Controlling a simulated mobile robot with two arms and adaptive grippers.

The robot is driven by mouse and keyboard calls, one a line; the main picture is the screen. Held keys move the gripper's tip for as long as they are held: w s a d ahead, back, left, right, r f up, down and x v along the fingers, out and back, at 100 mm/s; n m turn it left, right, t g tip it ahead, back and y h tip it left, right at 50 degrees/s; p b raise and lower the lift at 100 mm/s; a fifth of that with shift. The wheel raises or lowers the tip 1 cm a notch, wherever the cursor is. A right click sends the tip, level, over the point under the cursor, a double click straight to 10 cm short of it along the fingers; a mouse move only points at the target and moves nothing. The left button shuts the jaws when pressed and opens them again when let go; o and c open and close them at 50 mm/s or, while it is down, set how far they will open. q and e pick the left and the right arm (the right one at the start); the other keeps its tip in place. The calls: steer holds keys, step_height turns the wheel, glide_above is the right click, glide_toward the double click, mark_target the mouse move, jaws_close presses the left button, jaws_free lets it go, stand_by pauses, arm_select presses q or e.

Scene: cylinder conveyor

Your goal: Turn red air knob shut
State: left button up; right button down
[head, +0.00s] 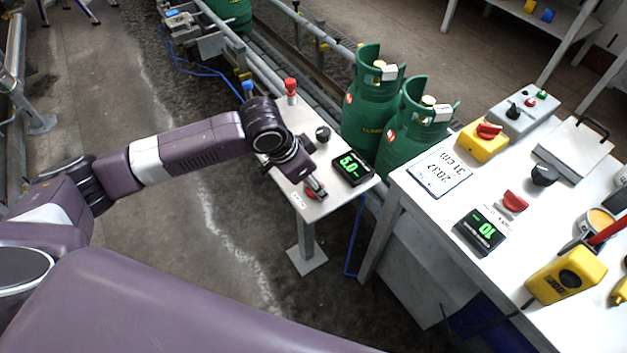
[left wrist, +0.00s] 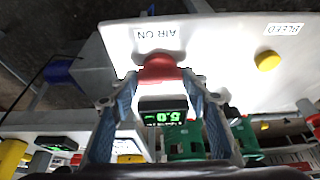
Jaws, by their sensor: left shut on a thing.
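The red air knob (left wrist: 160,67) sits by the "AIR ON" label (left wrist: 157,33) on a white panel in the left wrist view. My left gripper (left wrist: 159,76) is shut on it, with one blue-padded finger on each side. In the head view the left gripper (head: 316,190) reaches down to the small white table (head: 322,208), and the red knob (head: 310,194) shows only partly beneath it. A black display (head: 352,168) beside it reads about 5.0 in green. My right gripper is in neither view.
A black knob (head: 323,133), a red mushroom button (head: 291,88) and a blue one (head: 248,87) stand near the arm. Green gas cylinders (head: 412,130) stand behind the table. The right-hand bench (head: 408,200) carries another red knob (head: 514,201) and a display (head: 480,232).

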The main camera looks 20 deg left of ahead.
arm_select(q)
steer(key=shift+w+a+r+m+g+h+p, duration=0.1)
steer(key=shift+r+m+g+h+p, duration=0.1)
steer(key=shift+m+p, duration=0.6)
steer(key=shift+r+m+g+h+p, duration=0.1)
steer(key=shift+m+g+h+p, duration=0.1)
steer(key=shift+m+p, duration=0.55)
steer(key=shift+f+m+p, duration=0.1)
steer(key=shift+m+p, duration=0.6)
steer(key=shift+m, duration=0.05)
steer(key=shift+w+f+m+g+h, duration=0.15)
steer(key=shift+m+g+h, duration=0.35)
steer(key=shift+m, duration=0.4)
steer(key=shift+m+g, duration=0.4)
steer(key=shift+m, duration=0.5)
steer(key=m+g, duration=0.1)
steer(key=m, duration=0.1)
steer(key=shift+w+m+b, duration=0.1)
steer(key=shift+m+b, duration=0.2)
steer(key=shift+m, duration=0.1)
steer(key=m+g+b, duration=0.1)
steer(key=m+b, duration=0.1)
steer(key=m, duration=0.2)
steer(key=shift+w+f+g, duration=0.1)
steer(key=shift+g, duration=0.3)
steer(key=shift+m+g+y+b, duration=0.4)
steer(key=shift+m+y+b, duration=0.15)
steer(key=shift+m, duration=0.75)
steer(key=o, duration=1.2)
steer(key=shift+c, duration=0.2)
